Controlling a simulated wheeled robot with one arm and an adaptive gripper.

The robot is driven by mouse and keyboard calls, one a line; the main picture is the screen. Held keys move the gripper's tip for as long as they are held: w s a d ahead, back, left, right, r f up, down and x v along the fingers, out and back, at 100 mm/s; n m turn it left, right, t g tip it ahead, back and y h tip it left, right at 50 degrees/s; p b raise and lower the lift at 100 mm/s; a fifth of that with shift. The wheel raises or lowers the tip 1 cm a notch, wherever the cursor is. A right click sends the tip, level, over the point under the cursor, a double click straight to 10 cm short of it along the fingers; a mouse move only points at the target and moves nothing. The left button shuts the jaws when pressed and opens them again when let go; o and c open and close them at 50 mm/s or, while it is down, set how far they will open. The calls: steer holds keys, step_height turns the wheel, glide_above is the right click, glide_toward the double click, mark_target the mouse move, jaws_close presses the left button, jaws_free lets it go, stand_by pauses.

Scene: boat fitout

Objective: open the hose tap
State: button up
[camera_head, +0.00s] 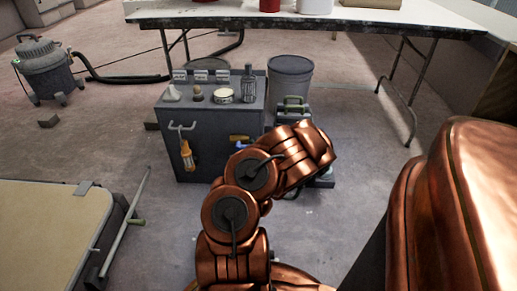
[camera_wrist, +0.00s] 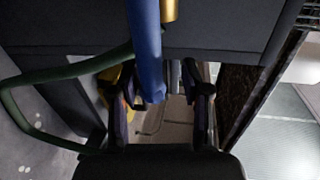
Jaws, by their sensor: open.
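In the wrist view, a blue lever-like handle (camera_wrist: 146,45) hangs down from the top, with a brass-coloured fitting (camera_wrist: 168,9) beside its upper end. It appears to be the hose tap. My gripper (camera_wrist: 162,98) is open, with one dark finger on each side of the blue handle's lower end. I cannot tell whether either finger touches it. In the head view, a yellow-brass part (camera_head: 239,138) shows on the front of the grey cabinet (camera_head: 218,164), partly behind my arm. My gripper is hidden there by my copper arm.
A green tube (camera_wrist: 28,125) loops at the left of the wrist view. Bottles and a tub (camera_head: 223,96) stand on the cabinet; an orange-handled tool (camera_head: 187,155) hangs on its front. A grey bin (camera_head: 290,76) stands behind. A panel (camera_head: 50,230) lies at left.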

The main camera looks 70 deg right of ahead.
steer(key=shift+r, duration=4.5)
